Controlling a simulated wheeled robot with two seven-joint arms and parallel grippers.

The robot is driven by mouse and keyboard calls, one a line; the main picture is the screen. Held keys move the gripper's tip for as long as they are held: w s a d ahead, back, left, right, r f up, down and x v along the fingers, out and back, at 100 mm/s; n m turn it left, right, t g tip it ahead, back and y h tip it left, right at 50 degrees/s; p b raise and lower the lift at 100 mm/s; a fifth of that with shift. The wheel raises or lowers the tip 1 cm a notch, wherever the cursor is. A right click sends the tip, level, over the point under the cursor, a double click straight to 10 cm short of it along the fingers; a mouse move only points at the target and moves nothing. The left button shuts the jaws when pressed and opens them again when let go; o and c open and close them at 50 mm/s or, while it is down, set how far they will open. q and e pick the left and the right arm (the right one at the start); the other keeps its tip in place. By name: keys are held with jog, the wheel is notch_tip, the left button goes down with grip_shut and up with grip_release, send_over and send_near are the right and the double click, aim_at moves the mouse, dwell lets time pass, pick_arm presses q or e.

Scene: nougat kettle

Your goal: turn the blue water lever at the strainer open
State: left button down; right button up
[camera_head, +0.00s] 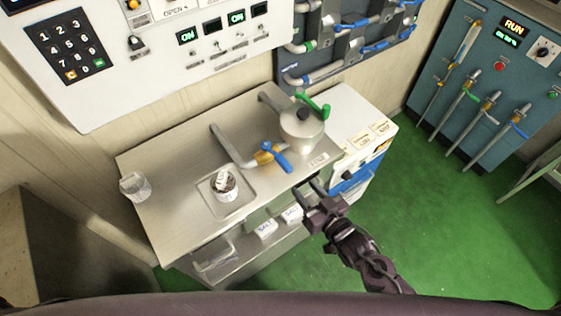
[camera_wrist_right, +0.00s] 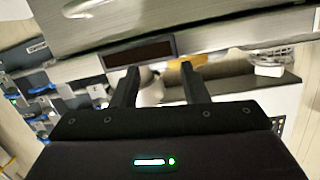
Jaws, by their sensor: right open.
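The blue lever (camera_head: 281,161) sits on a brass valve (camera_head: 263,157) on a curved steel pipe above the steel counter. Beside it stands a steel vessel (camera_head: 301,132) with a dark knob and a green lever (camera_head: 318,106); I cannot tell for sure whether this is the strainer. My right gripper (camera_head: 311,190) is open and empty, off the counter's front right edge, below and right of the blue lever and apart from it. In the right wrist view its two fingers (camera_wrist_right: 160,72) stand apart with nothing clearly between them. My left gripper is out of view.
A dark cup (camera_head: 225,193) stands in the counter's square recess, and a clear beaker (camera_head: 134,188) at the left corner. A white cabinet (camera_head: 362,140) adjoins the counter's right side. A keypad panel (camera_head: 150,60) hangs behind.

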aim_at(277, 156)
jog(key=a+r, duration=0.1)
jog(key=r, duration=0.1)
jog(key=a+r+y, duration=0.1)
jog(key=r, duration=0.2)
jog(key=a+r+y, duration=0.1)
jog(key=r, duration=0.1)
jog(key=shift+s+r+t, duration=0.4)
jog(key=p+x, duration=0.2)
jog(key=x, duration=0.5)
jog(key=shift+w+a, duration=0.25)
jog(key=shift+a, duration=0.05)
jog(key=shift+c, duration=0.4)
grip_shut()
